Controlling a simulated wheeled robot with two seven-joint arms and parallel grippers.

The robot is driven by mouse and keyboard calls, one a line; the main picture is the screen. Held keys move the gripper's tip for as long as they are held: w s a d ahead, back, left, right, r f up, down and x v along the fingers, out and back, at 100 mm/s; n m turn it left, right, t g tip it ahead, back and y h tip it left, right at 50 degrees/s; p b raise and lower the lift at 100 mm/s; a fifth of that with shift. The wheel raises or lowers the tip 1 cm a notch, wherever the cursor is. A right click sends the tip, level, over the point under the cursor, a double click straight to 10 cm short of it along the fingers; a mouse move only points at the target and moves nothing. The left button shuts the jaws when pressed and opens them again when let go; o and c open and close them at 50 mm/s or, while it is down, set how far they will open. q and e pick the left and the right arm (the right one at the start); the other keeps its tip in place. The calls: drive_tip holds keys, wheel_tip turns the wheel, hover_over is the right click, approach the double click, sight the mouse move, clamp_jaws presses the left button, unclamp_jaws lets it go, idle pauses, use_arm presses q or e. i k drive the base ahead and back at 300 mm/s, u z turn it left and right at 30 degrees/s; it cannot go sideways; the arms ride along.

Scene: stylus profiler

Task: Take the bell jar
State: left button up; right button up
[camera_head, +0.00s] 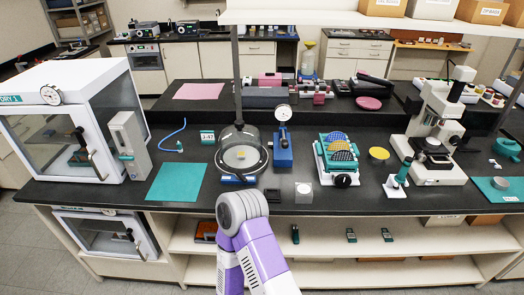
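What looks like the bell jar is a clear, see-through dome (240,142) standing upright on the black bench, left of centre. It sits on a dark round base with a blue front edge (238,179). A small pale disc with a yellowish spot shows through its wall. One purple and white arm of mine comes up from the bottom of the picture. Its rounded grey end is in front of the bench edge, below the jar and apart from it in the picture. No gripper fingers show on it. My other arm is out of view.
A blue dial-gauge stand (283,155) stands close right of the jar. A teal mat (176,182) lies to the left, beside a white glass-fronted cabinet (75,120). A wafer rack (337,165) and a microscope (437,130) stand further right. A shelf (345,18) hangs above.

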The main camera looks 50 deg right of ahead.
sight(240, 143)
drive_tip(key=u, duration=0.5)
drive_tip(key=k, duration=0.05)
drive_tip(key=z, duration=1.55)
